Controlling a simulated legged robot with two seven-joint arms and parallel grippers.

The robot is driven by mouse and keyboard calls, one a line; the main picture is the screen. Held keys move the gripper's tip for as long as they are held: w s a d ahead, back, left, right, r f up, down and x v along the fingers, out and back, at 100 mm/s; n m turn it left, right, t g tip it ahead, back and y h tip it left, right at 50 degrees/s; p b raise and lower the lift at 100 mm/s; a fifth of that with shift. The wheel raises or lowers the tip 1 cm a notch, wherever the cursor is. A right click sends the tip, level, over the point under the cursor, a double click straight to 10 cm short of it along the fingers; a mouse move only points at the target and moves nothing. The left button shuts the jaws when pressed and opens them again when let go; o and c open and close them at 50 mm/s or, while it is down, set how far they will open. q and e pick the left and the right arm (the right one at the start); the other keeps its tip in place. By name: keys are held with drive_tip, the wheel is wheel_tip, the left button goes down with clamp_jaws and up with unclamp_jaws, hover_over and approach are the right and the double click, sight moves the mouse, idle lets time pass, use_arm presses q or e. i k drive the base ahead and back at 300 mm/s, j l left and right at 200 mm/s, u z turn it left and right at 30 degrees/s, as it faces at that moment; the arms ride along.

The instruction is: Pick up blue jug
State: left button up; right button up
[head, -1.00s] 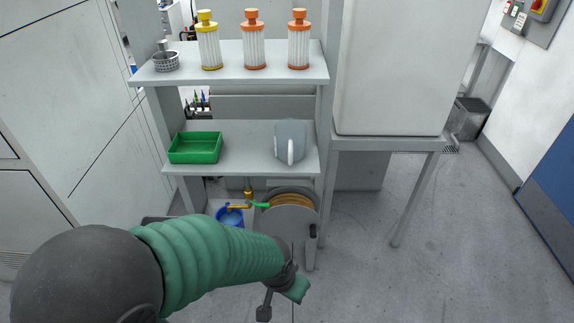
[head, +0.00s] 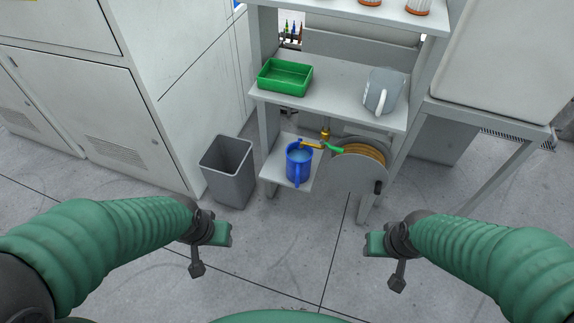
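The blue jug (head: 291,160) stands upright on the low bottom shelf (head: 271,171) of the grey rack, under a brass tap with a green end. Its handle faces me and its open top shows a pale blue inside. My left gripper (head: 221,233) is in front of the rack, below and left of the jug in the picture, apart from it. My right gripper (head: 376,244) is below and right of the jug, also apart from it. I see nothing held in either gripper. The finger gaps are too small and turned to judge.
A grey bin (head: 228,172) stands left of the jug. A hose reel (head: 356,172) is close on its right, and the brass tap (head: 312,144) hangs over it. The shelf above holds a green tray (head: 285,77) and a grey jug (head: 380,92). The floor in front is clear.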

sight(299, 160)
drive_tip(key=i+l, duration=0.5)
drive_tip(key=i+l+u, duration=0.1)
drive_tip(key=u, duration=0.35)
drive_tip(key=i+l+u, duration=0.15)
drive_tip(key=u, duration=0.3)
drive_tip(key=l+u, duration=0.2)
drive_tip(key=u, duration=0.2)
drive_tip(key=i+l+u, duration=0.1)
drive_tip(key=u, duration=0.35)
drive_tip(key=l, duration=0.1)
